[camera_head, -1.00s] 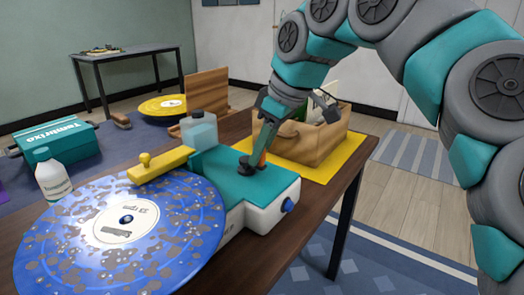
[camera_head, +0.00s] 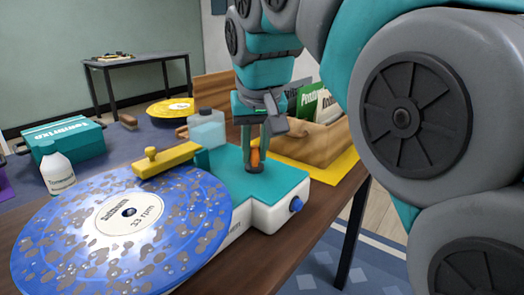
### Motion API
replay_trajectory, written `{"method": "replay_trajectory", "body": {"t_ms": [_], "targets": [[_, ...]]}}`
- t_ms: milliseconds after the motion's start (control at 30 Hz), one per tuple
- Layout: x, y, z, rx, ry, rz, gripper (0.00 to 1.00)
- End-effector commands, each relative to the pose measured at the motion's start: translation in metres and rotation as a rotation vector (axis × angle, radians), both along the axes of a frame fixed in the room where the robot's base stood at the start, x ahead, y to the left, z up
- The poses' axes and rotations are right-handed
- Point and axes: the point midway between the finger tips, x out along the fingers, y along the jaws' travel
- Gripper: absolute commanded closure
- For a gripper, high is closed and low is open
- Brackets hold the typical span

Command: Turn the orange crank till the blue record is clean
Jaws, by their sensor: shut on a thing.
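The blue record (camera_head: 205,215) lies flat on the cleaning machine at the left, with many grey-brown dirt spots over it. Its white label (camera_head: 125,220) is readable in part. The machine has a teal top and white body (camera_head: 265,215), with a blue knob (camera_head: 296,205) on its side. A yellow arm (camera_head: 166,160) reaches over the record's far edge. The orange crank (camera_head: 255,158) stands upright on the teal top. My gripper (camera_head: 257,155) points down from above and is shut on the crank; its fingers hide part of the handle.
A clear tank (camera_head: 206,130) stands behind the machine, and a white bottle (camera_head: 58,172) stands left of the record. A wooden crate (camera_head: 310,140) of sleeves sits on a yellow mat (camera_head: 338,168) at right. A teal box (camera_head: 65,139) and yellow record (camera_head: 170,110) are farther back.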

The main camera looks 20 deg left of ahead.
Motion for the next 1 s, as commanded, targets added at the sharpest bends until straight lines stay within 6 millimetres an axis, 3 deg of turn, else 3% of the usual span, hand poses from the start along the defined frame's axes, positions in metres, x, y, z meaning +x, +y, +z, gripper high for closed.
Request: {"method": "replay_trajectory", "body": {"t_ms": [367,933,967,1000], "targets": [[-0.0013,0.0061,0.0,-0.001,0.001,-0.164,1.0],[-0.002,0.0081,0.0006,0.001,-0.001,-0.188,1.0],[-0.002,0.0081,0.0007,0.001,-0.001,-0.188,0.73],[-0.002,0.0081,0.0007,0.001,-0.001,-0.188,0.69]]}}
